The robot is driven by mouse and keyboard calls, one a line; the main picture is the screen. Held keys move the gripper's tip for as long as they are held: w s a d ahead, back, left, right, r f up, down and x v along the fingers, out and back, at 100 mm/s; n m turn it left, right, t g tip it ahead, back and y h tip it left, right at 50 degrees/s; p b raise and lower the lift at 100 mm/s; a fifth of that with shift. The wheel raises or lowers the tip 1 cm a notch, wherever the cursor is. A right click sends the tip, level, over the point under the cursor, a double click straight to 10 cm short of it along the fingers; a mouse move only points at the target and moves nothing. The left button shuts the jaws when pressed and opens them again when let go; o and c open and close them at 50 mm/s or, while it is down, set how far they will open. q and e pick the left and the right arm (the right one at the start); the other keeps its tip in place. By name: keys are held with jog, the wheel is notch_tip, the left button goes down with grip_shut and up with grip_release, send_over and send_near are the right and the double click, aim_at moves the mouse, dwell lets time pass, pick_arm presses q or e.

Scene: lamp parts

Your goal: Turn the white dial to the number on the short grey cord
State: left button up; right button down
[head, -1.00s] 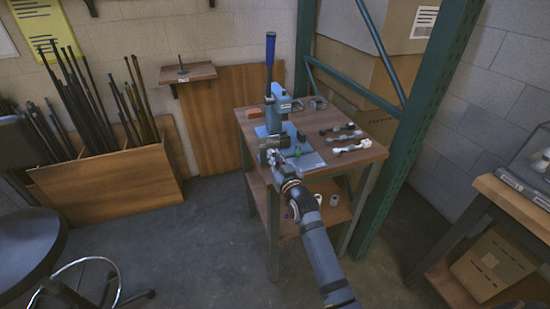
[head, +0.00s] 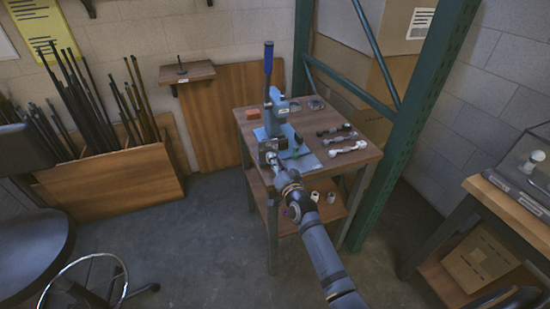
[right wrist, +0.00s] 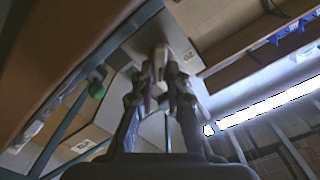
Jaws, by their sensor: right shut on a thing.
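My right gripper (head: 270,158) is at the front of the blue lever press (head: 277,115) on the small wooden table. Several cords lie in a row on the table's right side: a dark or grey one (head: 335,129) at the back and a white one (head: 348,147) in front. Their numbers are too small to read. My left gripper is not in view.
A green shelf post (head: 393,150) stands close at the table's right. Small white pieces (head: 331,198) are on the lower shelf. A dark stool (head: 30,240) stands at left.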

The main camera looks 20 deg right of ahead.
jog(key=shift+d+m, duration=0.1)
jog(key=shift+m, duration=0.9)
jog(key=shift+f, duration=0.1)
jog(key=c, duration=1.4)
grip_release()
jog(key=shift+o, duration=0.2)
jog(key=shift+s, duration=0.4)
jog(key=s, duration=1.1)
jog(key=shift+d, duration=0.2)
